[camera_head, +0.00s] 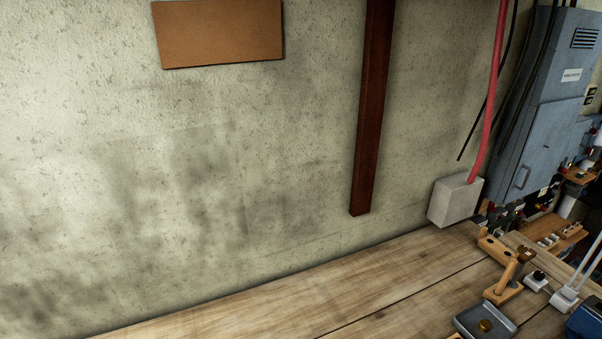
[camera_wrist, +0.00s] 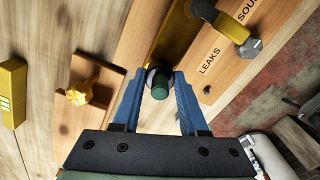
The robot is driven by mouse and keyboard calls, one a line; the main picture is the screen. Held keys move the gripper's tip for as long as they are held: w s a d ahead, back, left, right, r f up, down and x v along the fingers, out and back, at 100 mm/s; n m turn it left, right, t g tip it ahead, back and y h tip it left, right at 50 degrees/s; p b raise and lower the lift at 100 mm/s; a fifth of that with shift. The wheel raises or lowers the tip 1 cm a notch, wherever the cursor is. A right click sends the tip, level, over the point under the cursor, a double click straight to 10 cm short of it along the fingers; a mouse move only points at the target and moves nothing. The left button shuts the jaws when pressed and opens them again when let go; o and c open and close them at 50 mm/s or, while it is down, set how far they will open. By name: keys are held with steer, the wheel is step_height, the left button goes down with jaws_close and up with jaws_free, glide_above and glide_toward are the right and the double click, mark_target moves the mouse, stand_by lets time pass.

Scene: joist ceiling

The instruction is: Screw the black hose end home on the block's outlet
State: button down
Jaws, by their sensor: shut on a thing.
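My gripper (camera_wrist: 160,84) shows in the wrist view, its two blue fingers shut on a small round piece with a dark green end (camera_wrist: 160,91). A paler ring shows around this piece, just above the green end. I cannot tell whether this piece is the black hose end. A yellow cylinder (camera_wrist: 178,35) lies just beyond it; I cannot tell whether they are joined. On the left, apart from the fingers, a wooden block (camera_wrist: 101,75) carries a brass-yellow fitting (camera_wrist: 78,96). I cannot tell which part is the outlet. My gripper is not visible in the head view.
A yellow block (camera_wrist: 11,95) stands far left. In the head view, a grey tray (camera_head: 468,323) and wooden fixtures crowd the bench's right; its left is clear.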

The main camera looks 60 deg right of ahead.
steer(key=shift+s+a+f, duration=0.1)
steer(key=shift+s+f, duration=0.1)
steer(key=shift+f, duration=0.05)
steer(key=shift+r+m+p, duration=0.15)
steer(key=shift+m+p, duration=0.45)
steer(key=shift+m, duration=0.3)
steer(key=shift+w+m, duration=0.1)
steer(key=shift+m, duration=0.6)
steer(key=shift+p, duration=0.3)
steer(key=shift+m, duration=0.6)
steer(key=shift+m+p, duration=0.5)
steer(key=shift+m, duration=0.5)
